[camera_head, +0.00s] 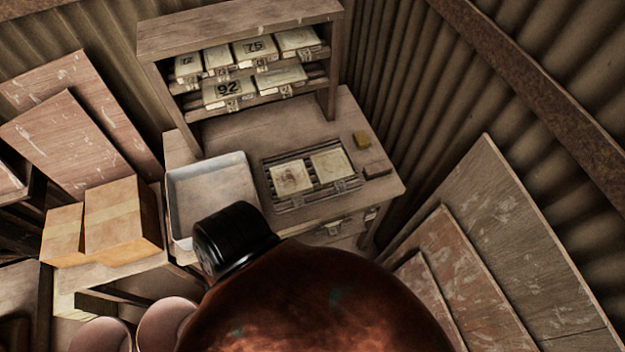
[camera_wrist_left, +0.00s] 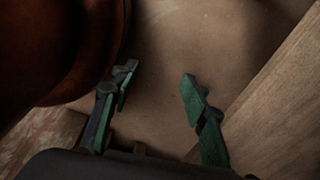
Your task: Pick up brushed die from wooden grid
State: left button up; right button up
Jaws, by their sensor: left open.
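The dark slatted wooden grid (camera_head: 345,186) lies on the workbench in the head view. Two pale square pieces rest on it side by side. The left piece (camera_head: 290,178) has a reddish-brown mark; the right piece (camera_head: 332,165) looks plainer. I cannot tell which is the brushed die. My left gripper (camera_wrist_left: 160,76) shows in the left wrist view with its green fingers apart and nothing between them. A plain brown surface lies beyond the fingers. Neither the grid nor the pale pieces show in that view. Neither gripper shows in the head view.
A metal tray (camera_head: 209,165) sits left of the grid. A shelf (camera_head: 240,35) with several numbered tiles stands behind. Cardboard boxes (camera_head: 122,215) stand left; boards (camera_head: 505,240) lean right.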

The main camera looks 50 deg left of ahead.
aim_at(330, 167)
jog(key=k, duration=0.8)
jog(key=u, duration=0.75)
jog(key=i, duration=1.1)
jog(key=u, duration=0.7)
